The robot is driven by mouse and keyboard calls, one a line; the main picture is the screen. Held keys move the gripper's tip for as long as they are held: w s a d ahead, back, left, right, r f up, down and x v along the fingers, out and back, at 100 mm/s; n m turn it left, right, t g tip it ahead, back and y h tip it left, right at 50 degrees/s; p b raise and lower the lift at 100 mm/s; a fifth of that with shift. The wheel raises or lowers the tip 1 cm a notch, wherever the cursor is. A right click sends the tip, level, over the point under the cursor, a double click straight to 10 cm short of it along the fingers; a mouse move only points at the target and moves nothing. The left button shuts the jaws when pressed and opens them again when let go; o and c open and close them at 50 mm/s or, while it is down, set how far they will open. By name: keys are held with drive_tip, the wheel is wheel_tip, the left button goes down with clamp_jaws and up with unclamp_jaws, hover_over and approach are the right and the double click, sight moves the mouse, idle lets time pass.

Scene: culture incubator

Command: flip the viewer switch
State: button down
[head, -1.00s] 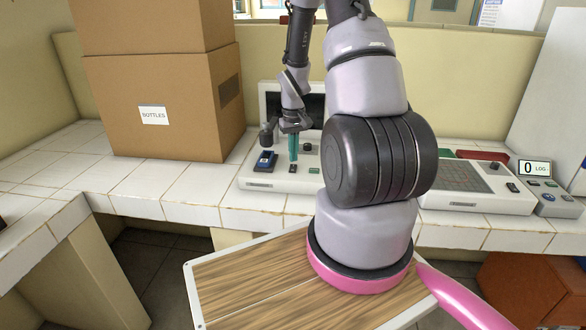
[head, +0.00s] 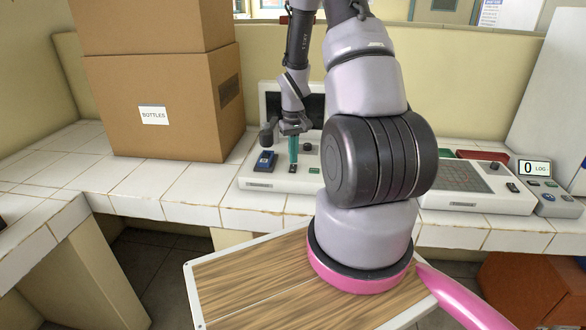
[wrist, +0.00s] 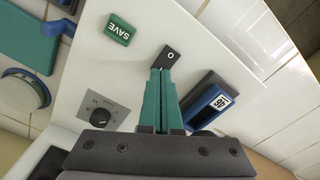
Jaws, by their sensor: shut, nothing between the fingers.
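The viewer (head: 252,181) is a white console with a dark screen, standing on the tiled counter. Its switch is a small black rocker marked "O" (wrist: 169,56), which shows in the wrist view just past my fingertips; in the head view the small dark switch (head: 292,170) lies under them. My gripper (head: 293,163) has teal fingers, closed together and empty, pointing down at the switch. In the wrist view the fingertips (wrist: 160,72) overlap or touch the switch's near edge; I cannot tell which.
A green SAVE button (wrist: 120,29), a dial (wrist: 100,112) and a blue-framed counter (wrist: 207,101) surround the switch. Cardboard boxes (head: 160,85) stand left of the viewer. Another white device (head: 475,204) and a small display unit (head: 535,168) are at the right.

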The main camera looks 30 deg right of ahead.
drive_tip(key=shift+f, duration=0.6)
drive_tip(key=shift+r, duration=3.55)
wheel_tip(320, 180, up, 10)
drive_tip(key=t, duration=0.2)
hover_over(293, 165)
drive_tip(key=s+a, duration=0.1)
drive_tip(key=a, duration=0.2)
drive_tip(key=s+a+r+m+t, duration=0.1)
drive_tip(key=s+a+r, duration=0.1)
drive_tip(key=r, duration=0.3)
drive_tip(key=s+a+r+m, duration=0.1)
drive_tip(key=s+r, duration=0.2)
drive_tip(key=r, duration=0.2)
drive_tip(key=s+a+r+m+t+y, duration=0.1)
drive_tip(key=s+a+r+t+y, duration=0.1)
drive_tip(key=s+a+r+t, duration=0.2)
drive_tip(key=s+a+r, duration=0.3)
drive_tip(key=s+r, duration=0.4)
drive_tip(key=s, duration=0.2)
drive_tip(key=shift+s+a+r, duration=0.15)
drive_tip(key=shift+s+r, duration=0.25)
